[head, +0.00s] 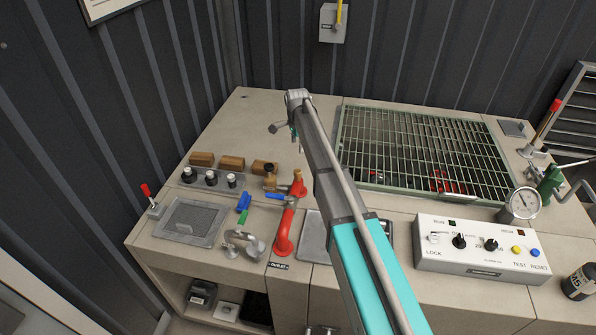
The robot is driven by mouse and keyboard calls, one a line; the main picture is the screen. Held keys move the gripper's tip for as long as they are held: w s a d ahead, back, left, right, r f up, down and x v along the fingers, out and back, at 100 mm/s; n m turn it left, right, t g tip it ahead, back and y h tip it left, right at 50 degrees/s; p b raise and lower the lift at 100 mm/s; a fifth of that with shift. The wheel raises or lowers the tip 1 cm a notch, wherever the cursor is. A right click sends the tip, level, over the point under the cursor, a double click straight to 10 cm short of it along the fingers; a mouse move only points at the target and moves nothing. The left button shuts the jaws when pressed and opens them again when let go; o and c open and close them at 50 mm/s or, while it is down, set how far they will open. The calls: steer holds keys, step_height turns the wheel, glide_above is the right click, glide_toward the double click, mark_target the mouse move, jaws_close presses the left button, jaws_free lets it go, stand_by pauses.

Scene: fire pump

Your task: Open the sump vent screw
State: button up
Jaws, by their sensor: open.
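My arm reaches up and away over the bench, and my gripper (283,128) is at its far end, left of the grating. It is small and partly hidden by the arm; it is open, and I see nothing held in it. The green-framed sump grating (440,140) lies flat in the bench top to the right, with red parts showing beneath it. I cannot make out which fitting is the sump vent screw. A brass fitting (270,180) with a dark top stands nearer than my gripper, beside an orange-red fitting (299,184).
A red outlet pipe (284,232) and blue lever (243,201) stand at the front. Wooden blocks (232,163) and black knobs lie left. A control box (480,246) and gauge (523,203) stand right. The bench's back left is clear.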

mark_target(297, 171)
steer(key=shift+f, duration=0.15)
step_height(297, 171, down, 14)
steer(key=b, duration=1.4)
steer(key=shift+r, duration=0.25)
steer(key=shift+c, duration=0.2)
jaws_close()
stand_by(0.3)
